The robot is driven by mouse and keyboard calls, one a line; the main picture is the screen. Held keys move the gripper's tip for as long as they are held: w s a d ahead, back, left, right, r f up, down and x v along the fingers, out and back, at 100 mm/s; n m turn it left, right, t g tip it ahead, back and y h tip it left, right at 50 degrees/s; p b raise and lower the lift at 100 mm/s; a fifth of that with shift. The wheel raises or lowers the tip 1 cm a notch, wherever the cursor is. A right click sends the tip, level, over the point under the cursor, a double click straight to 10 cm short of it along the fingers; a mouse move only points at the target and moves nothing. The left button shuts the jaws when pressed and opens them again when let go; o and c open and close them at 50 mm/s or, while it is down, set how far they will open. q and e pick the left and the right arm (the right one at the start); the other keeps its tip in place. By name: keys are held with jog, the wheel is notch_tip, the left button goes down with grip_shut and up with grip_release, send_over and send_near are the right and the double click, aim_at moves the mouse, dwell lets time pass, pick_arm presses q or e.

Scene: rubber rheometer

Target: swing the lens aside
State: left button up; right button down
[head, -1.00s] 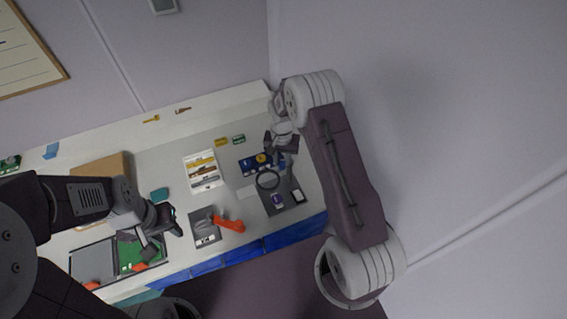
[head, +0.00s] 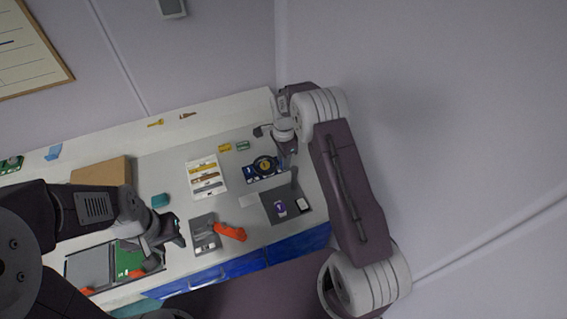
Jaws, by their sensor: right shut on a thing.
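The lens (head: 264,157), a dark round ring on an arm, is at the back right of the bench. It lies over or beside a blue board with a yellow spot (head: 251,173). The dark plate (head: 271,208) in front, with a purple-and-white piece (head: 281,208) on it, is uncovered. A short dark post (head: 294,178) stands at the plate's back edge. My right gripper (head: 284,160) is beside the lens, shut on what looks like its edge or arm; the contact is partly hidden. My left gripper (head: 179,232) is open and empty over the front left of the bench.
A grey device with an orange lever (head: 229,232) stands at the front middle. A white tray of strips (head: 206,177) lies behind it. Yellow and green blocks (head: 243,146) lie at the back. A teal block (head: 160,200) and a brown box (head: 101,172) are at left.

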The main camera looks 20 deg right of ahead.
jog(key=shift+w+d+m, duration=0.15)
jog(key=shift+w+m, duration=0.1)
jog(key=shift+m, duration=0.5)
jog(key=shift+w+d+m, duration=0.15)
jog(key=shift+w+m, duration=0.1)
jog(key=shift+m, duration=0.5)
jog(key=c, duration=1.1)
grip_release()
jog(key=shift+c, duration=0.2)
jog(key=shift+r+b, duration=0.1)
jog(key=shift+b, duration=0.2)
notch_tip(320, 180, up, 9)
jog(key=b, duration=0.2)
